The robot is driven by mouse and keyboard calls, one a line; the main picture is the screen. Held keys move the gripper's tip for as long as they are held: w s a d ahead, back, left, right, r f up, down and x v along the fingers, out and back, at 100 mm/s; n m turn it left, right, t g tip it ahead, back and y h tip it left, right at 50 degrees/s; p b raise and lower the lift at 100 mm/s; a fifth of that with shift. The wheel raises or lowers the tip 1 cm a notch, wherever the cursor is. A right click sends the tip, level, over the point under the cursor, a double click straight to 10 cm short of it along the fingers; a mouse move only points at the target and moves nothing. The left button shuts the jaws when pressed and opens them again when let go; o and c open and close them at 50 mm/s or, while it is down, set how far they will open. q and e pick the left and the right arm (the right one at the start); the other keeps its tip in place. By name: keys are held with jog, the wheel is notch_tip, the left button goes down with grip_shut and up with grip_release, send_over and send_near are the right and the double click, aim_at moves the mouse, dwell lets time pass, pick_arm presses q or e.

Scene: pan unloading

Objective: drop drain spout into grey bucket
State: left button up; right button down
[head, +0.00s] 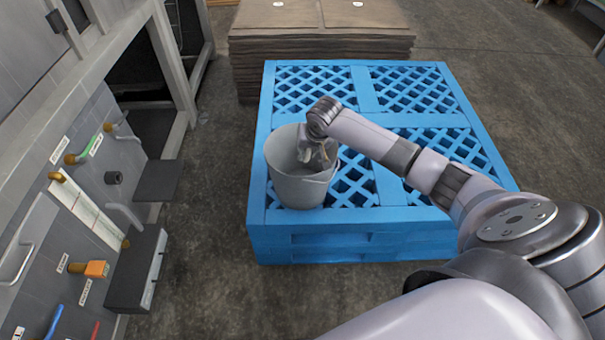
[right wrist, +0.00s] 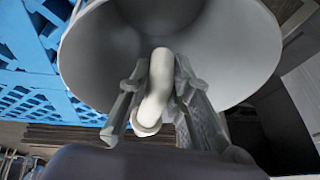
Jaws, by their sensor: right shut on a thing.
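The grey bucket (head: 298,190) stands upright on the front left part of the blue pallet stack in the head view. My right gripper (head: 318,155) reaches in from the right, with its fingers over the bucket's mouth. In the right wrist view the gripper (right wrist: 160,72) is shut on the drain spout (right wrist: 155,95), a pale curved tube held between the two fingers. The bucket's inner wall (right wrist: 230,45) opens behind the spout. In the head view the spout is mostly hidden by the gripper. My left gripper is out of view.
The blue plastic pallets (head: 430,225) have free room right of the bucket. A brown stack of boards (head: 320,45) lies behind them. At left is a grey machine panel (head: 90,140) with coloured handles, labels and a protruding dark box (head: 135,270). Bare floor separates panel and pallets.

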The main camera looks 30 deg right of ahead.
jog(key=c, duration=1.4)
grip_release()
jog(key=v, duration=1.2)
